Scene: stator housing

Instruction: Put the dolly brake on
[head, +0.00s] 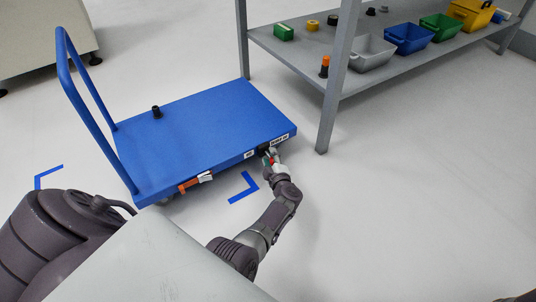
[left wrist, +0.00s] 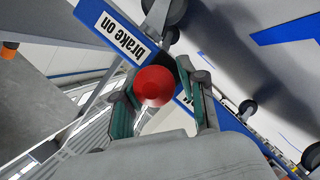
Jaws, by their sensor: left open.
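The blue dolly (head: 215,125) stands on the floor with its push handle at the left. On its near side edge, at the right end, are a small white label (head: 249,154) and a white "brake on" label (head: 280,139). The "brake on" label also shows in the left wrist view (left wrist: 123,36). A red round knob (left wrist: 153,86) on a dark lever sits below that label. My left gripper (head: 270,159) is at this edge, open, its green-padded fingers on either side of the knob. I cannot tell whether they touch it. My right gripper is not in view.
A black cylindrical part (head: 157,112) stands on the dolly deck. An orange piece (head: 188,185) sits at the near edge. A grey shelf rack (head: 330,110) with coloured bins stands close at the right. Blue corner marks (head: 243,188) lie on the open floor.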

